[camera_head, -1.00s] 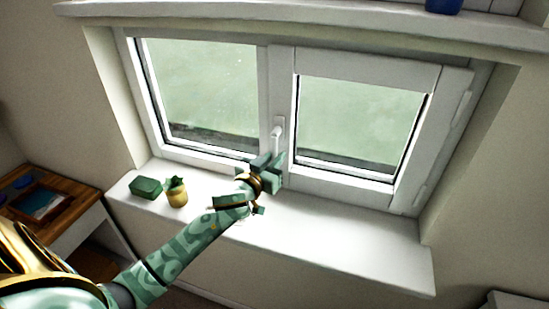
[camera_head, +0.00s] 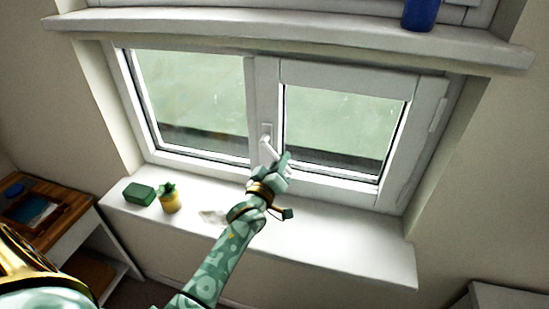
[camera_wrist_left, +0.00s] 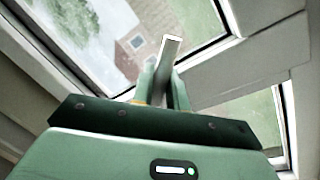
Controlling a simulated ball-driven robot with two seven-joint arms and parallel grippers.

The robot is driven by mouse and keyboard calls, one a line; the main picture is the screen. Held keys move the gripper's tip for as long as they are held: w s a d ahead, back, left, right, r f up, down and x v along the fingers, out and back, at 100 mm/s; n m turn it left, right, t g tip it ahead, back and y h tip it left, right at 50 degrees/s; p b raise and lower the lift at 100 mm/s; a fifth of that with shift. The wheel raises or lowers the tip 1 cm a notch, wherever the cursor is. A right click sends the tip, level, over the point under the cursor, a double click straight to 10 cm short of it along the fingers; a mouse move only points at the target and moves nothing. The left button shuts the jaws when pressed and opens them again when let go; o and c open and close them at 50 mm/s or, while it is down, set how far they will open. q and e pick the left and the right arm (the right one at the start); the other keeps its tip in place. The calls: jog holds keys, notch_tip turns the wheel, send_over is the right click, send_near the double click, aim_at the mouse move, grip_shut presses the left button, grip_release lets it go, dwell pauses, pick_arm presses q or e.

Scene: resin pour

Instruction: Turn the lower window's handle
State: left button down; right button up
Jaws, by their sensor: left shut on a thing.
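The lower window (camera_head: 345,182) has two panes in white frames. Its white handle (camera_head: 267,143) sits on the middle upright, beside the right sash. The lever hangs at a slant, its lower end toward the right. My left gripper (camera_head: 278,162) is at the lever's lower end and shut on it. In the left wrist view, the pale handle (camera_wrist_left: 170,50) stands between the two green fingers (camera_wrist_left: 163,82) and sticks out beyond them. The fingers hide part of the lever. My right gripper is in neither view.
A white sill (camera_head: 330,236) runs below the window. A green box (camera_head: 139,194) and a small yellow pot with a plant (camera_head: 170,202) stand on its left part. Its right part is clear. A blue container (camera_head: 421,14) stands on the upper ledge (camera_head: 300,39). A wooden desk (camera_head: 62,232) is at left.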

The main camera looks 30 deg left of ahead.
pick_arm(q)
jog(key=r+n+p, duration=0.1)
jog(key=d+n+y+p, duration=0.1)
jog(key=n, duration=0.1)
jog(key=r+n+p, duration=0.1)
jog(key=n, duration=0.1)
jog(key=shift+w+d+r+y+p, duration=0.2)
jog(key=shift+d+r+y+p, duration=0.1)
jog(key=shift+d+r, duration=0.05)
jog(key=n, duration=0.1)
jog(key=r+n+p, duration=0.1)
jog(key=n+y+p, duration=0.1)
jog(key=n, duration=0.1)
jog(key=shift+w+d+r, duration=0.1)
jog(key=shift+d+r, duration=0.2)
jog(key=shift+r, duration=0.05)
jog(key=shift+r+n+p, duration=0.5)
jog(key=shift+n+p, duration=0.3)
jog(key=shift+n, duration=0.4)
jog(key=shift+y, duration=0.3)
jog(key=c, duration=1.5)
grip_release()
